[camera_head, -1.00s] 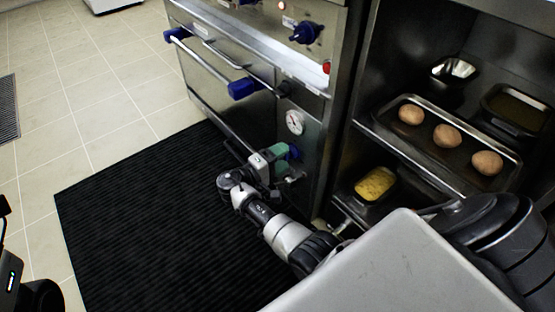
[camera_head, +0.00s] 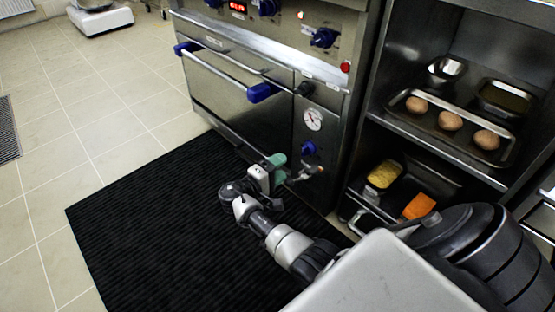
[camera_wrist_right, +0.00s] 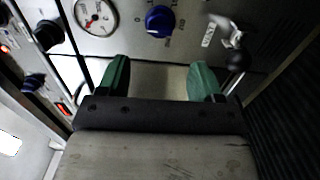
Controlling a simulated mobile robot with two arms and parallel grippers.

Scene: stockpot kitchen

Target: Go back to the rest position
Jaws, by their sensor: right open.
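My right gripper (camera_head: 277,169) has green fingers and is in front of the oven's lower right panel, above the black mat. In the right wrist view its two green fingertips (camera_wrist_right: 159,80) stand well apart, with nothing between them. A blue knob, a gauge and a metal valve lever lie beyond the fingers in that view. My left gripper does not show in the head view.
The steel oven (camera_head: 235,85) has a gauge (camera_head: 313,119) and blue knobs. A shelf unit at the right holds a tray (camera_head: 408,116) of several round buns, a yellow-filled pan (camera_head: 384,175) and an orange item (camera_head: 419,206). The black mat (camera_head: 150,215) and tiled floor (camera_head: 95,110) are clear.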

